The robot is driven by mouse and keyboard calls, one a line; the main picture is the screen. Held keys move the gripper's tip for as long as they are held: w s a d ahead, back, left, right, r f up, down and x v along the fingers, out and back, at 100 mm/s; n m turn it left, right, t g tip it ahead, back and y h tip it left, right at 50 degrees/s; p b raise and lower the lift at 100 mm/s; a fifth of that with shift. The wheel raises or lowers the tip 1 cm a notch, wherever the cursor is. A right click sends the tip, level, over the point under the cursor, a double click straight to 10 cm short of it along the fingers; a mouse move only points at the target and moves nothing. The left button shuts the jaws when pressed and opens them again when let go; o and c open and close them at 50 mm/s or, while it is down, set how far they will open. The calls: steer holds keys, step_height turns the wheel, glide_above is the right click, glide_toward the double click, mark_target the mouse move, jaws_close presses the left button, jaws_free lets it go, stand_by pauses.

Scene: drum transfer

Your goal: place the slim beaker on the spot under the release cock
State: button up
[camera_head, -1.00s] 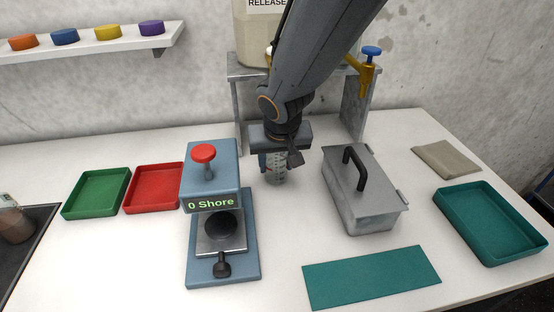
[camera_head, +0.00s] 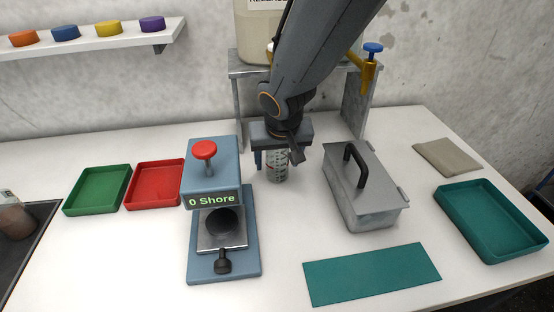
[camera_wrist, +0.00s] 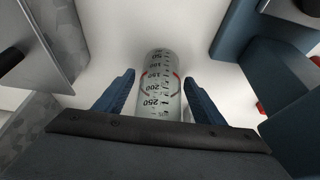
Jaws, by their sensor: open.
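The slim beaker (camera_head: 278,168) is clear with dark graduations and a red mark. It stands upright on the white table in front of the drum stand. My gripper (camera_head: 279,162) is above and around it, open, with one finger on each side. In the wrist view the beaker (camera_wrist: 158,88) shows between the two blue fingers (camera_wrist: 158,92), with a gap on each side. A yellow cock (camera_head: 367,75) with a blue handle sits at the right of the stand. The drum (camera_head: 255,35) is partly hidden by my arm, and any spot on the table under it is hidden.
A grey lidded box (camera_head: 365,200) stands right of the beaker, and a blue hardness tester (camera_head: 250,262) stands front left. A red tray (camera_head: 155,185), green tray (camera_head: 97,190), teal mat (camera_head: 370,273) and teal tray (camera_head: 490,222) lie around. Bare table lies before the beaker.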

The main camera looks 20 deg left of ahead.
steer(key=v, duration=1.2)
steer(key=shift+b, duration=0.4)
steer(key=shift+s+d, duration=0.1)
